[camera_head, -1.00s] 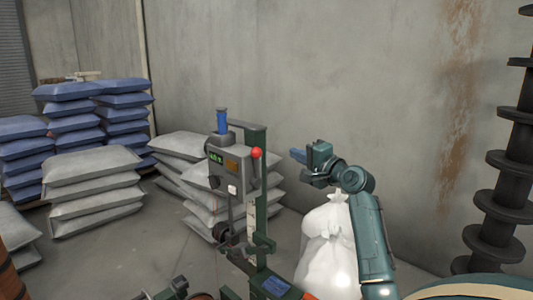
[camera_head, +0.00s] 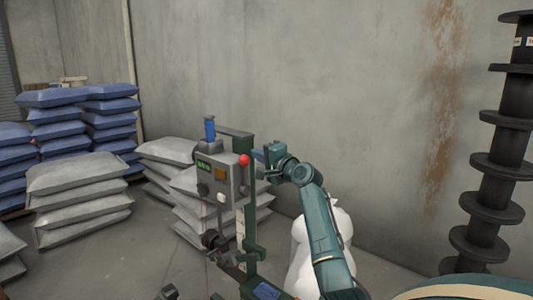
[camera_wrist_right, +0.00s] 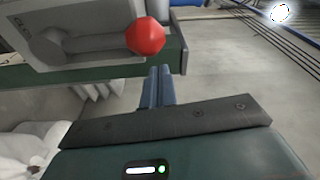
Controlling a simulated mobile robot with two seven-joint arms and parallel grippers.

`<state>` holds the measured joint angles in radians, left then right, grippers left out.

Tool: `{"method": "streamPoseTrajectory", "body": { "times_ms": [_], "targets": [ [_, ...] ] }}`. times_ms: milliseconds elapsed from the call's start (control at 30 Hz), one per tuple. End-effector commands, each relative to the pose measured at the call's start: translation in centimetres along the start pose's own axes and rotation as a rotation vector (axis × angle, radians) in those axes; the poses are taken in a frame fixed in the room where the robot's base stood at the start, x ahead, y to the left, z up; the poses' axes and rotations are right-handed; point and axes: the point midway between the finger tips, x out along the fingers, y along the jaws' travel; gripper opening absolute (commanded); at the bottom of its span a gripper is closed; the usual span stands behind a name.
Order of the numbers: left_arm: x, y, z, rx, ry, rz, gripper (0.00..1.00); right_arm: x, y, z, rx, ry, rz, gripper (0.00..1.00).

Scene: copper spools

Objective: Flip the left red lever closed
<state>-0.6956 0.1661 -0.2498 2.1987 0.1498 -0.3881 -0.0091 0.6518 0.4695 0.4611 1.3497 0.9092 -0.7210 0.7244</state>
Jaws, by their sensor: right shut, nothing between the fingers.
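The red lever shows as a red ball knob (camera_head: 244,160) on the right side of a grey control box (camera_head: 217,178) with a green display, mounted on a green post. In the right wrist view the red knob (camera_wrist_right: 145,37) sits at the end of a grey lever arm (camera_wrist_right: 90,44), just ahead of my fingers. My right gripper (camera_head: 258,155) is shut and empty, close to the right of the knob. Its blue fingers (camera_wrist_right: 158,82) point toward the knob, with a small gap visible. A small dark part at the bottom edge may be my left gripper, but this is unclear.
The green post (camera_head: 249,210) stands behind the box. A white sack (camera_head: 308,250) is beside my right arm. Grey bags (camera_head: 80,185) and blue bags (camera_head: 108,120) are stacked at the left. A dark ribbed column (camera_head: 497,170) stands right. The wall behind is bare.

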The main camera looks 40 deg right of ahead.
Motion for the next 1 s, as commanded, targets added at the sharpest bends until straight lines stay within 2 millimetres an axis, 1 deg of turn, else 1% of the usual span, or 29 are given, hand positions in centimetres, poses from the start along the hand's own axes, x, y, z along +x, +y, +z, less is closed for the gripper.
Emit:
{"method": "streamPoseTrajectory", "body": {
  "times_ms": [33, 100, 233, 633, 833, 1000],
  "targets": [
    [0.1, 0.1, -0.3, 0.001, 0.000, 0.001, 0.36, -0.2, -0.1, 0.6, 0.001, -0.002, 0.000, 0.00],
    [0.1, 0.1, -0.5, 0.004, 0.002, 0.001, 0.36, -0.4, -0.1, 1.1, 0.000, -0.001, 0.000, 0.00],
    [0.2, 0.0, -0.6, 0.007, 0.002, 0.000, 0.36, -0.6, 0.0, 1.7, 0.002, 0.000, 0.000, 0.00],
    [0.3, 0.0, 0.0, 0.007, -0.010, 0.000, 0.36, -0.7, 0.0, 1.8, -0.001, 0.000, -0.001, 0.00],
    [0.3, 0.1, 0.3, 0.003, -0.012, 0.001, 0.36, -0.7, -0.1, 2.1, -0.040, 0.000, -0.008, 0.00],
    [0.2, 0.1, 0.1, 0.001, -0.007, 0.003, 0.36, -0.8, -0.2, 2.3, -0.064, 0.000, -0.011, 0.00]
  ]
}}
